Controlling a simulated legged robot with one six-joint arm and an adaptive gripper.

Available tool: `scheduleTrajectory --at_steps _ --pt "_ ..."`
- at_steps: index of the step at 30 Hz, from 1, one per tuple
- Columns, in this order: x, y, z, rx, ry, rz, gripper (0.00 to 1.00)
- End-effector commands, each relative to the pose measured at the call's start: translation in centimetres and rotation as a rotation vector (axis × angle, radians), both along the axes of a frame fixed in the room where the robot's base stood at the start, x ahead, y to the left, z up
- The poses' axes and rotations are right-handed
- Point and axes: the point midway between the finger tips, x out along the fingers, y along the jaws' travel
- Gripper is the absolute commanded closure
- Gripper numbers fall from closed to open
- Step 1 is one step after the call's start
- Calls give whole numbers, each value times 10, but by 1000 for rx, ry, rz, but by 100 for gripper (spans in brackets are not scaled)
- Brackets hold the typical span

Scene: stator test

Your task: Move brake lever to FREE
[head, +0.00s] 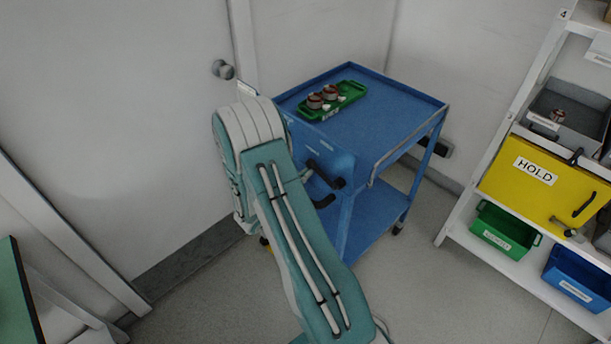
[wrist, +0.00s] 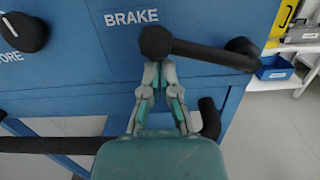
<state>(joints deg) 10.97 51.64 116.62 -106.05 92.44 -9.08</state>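The brake lever (wrist: 205,52) is a black bar on the blue cart panel, below and right of the white BRAKE label (wrist: 131,17). It runs nearly level, from a round knob-like end at left to a round end at right. No FREE mark is readable. In the wrist view my gripper (wrist: 160,70) points at the lever's left end from below, its fingers close together, the tips at or just under that end. Contact is unclear. In the head view the blue cart (head: 385,110) stands by the wall, and my arm hides the gripper.
A second black knob (wrist: 22,32) sits left on the panel, and a dark bar (wrist: 50,145) crosses lower left. A green tray (head: 352,92) with copper-coloured parts lies on the cart. A shelf with a yellow HOLD bin (head: 520,190) stands right. Floor between is clear.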

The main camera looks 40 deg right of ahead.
Motion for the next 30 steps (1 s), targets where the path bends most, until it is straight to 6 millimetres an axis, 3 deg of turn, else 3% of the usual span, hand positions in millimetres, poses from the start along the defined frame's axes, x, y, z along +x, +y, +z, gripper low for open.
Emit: scheduleTrajectory --at_steps 14,30 --pt "-9 -1 36 32 -418 -1 100" --pt "-37 -3 67 72 -917 -1 100"
